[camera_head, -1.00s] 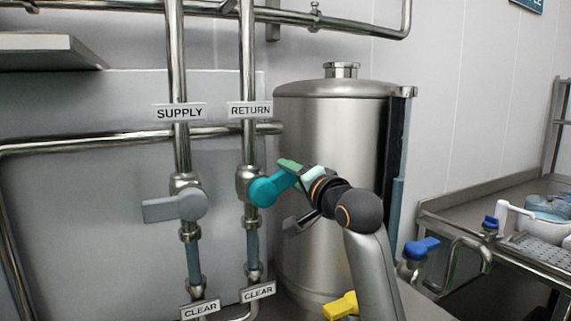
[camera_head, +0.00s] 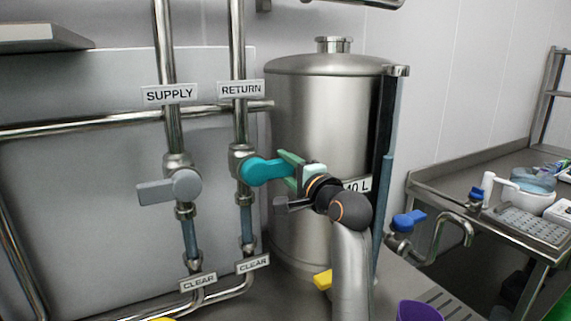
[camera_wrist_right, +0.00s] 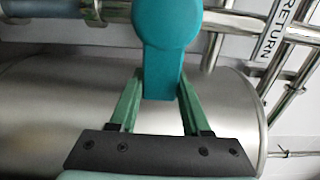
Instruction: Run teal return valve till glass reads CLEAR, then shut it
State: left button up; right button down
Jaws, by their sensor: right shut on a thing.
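The teal return valve handle (camera_head: 262,171) sticks out to the right, roughly level, across the vertical RETURN pipe (camera_head: 238,50). My right gripper (camera_head: 291,168) is shut on its outer end. In the right wrist view the teal handle (camera_wrist_right: 166,40) reaches down between the two green fingers of my right gripper (camera_wrist_right: 160,95). The return sight glass (camera_head: 247,226) below the valve looks blue-grey, and a CLEAR sign (camera_head: 253,264) hangs under it. My left gripper is not in view.
The grey supply valve handle (camera_head: 160,191) points left on the SUPPLY pipe, with another CLEAR sign (camera_head: 198,282) below. A steel tank (camera_head: 320,120) stands close behind my right gripper. A blue-handled tap (camera_head: 408,220), yellow handle (camera_head: 323,279) and purple container (camera_head: 420,311) are to the right and below.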

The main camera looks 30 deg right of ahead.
jog(key=shift+f, duration=0.2)
jog(key=shift+c, duration=1.8)
grip_release()
jog(key=shift+r, duration=0.1)
jog(key=s+b, duration=0.1)
jog(key=s, duration=1.1)
jog(key=shift+s+d, duration=0.2)
jog(key=shift+s, duration=0.05)
